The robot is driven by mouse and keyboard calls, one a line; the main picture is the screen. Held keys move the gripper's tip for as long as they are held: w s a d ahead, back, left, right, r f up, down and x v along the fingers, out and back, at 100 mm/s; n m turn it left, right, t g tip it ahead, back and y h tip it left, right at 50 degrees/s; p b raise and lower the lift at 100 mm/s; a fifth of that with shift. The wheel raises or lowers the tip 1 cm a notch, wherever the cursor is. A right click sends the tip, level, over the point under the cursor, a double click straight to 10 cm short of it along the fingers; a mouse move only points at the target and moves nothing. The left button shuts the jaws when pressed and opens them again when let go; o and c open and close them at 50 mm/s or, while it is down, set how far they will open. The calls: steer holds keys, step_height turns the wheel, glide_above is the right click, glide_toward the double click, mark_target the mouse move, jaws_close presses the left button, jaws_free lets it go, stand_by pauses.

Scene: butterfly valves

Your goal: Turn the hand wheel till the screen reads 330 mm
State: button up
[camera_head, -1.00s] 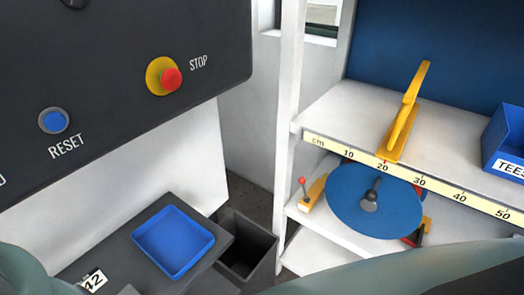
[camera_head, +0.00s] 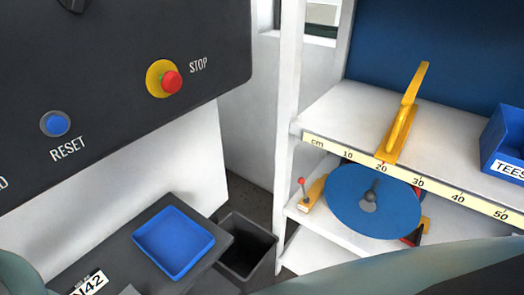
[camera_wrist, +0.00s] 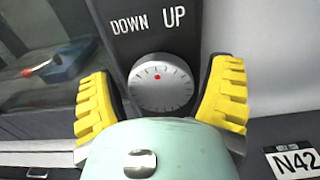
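A round grey wheel (camera_wrist: 161,84) with tick marks and a red dot near its top shows in the wrist view, on a dark panel under the words DOWN and UP. It looks like the hand wheel. My gripper (camera_wrist: 162,92) has its two yellow ridged fingers apart, one on each side of the wheel. A gap shows between the wheel and the right finger; on the left I cannot tell how close the finger is. No screen with a reading is in view. The wheel and my gripper are out of the head view.
The head view shows a dark panel with a red STOP button (camera_head: 172,82) and blue RESET button (camera_head: 55,123). Below are a blue tray (camera_head: 173,243) and a dark bin (camera_head: 245,249). White shelves at right hold a blue disc (camera_head: 345,205) and a yellow bracket (camera_head: 399,132).

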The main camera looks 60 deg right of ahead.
steer(key=c, duration=0.9)
steer(key=shift+f+m+b, duration=0.15)
steer(key=shift+m+b, duration=0.15)
steer(key=shift+b, duration=0.1)
steer(key=m+b, duration=0.2)
steer(key=b, duration=0.1)
steer(key=shift+d+f+m, duration=0.2)
steer(key=shift+m, duration=0.1)
steer(key=m+b, duration=0.6)
steer(key=b, duration=0.3)
steer(key=shift+d+f, duration=0.1)
steer(key=shift+f, duration=0.05)
steer(key=m+b, duration=0.6)
steer(key=b, duration=0.2)
steer(key=shift+d+f+m, duration=0.1)
steer(key=shift+f+m, duration=0.05)
steer(key=shift+m, duration=0.15)
steer(key=m+b, duration=0.2)
steer(key=b, duration=0.1)
steer(key=shift+m+b, duration=0.9)
steer(key=shift+b, duration=0.15)
steer(key=shift+r, duration=0.2)
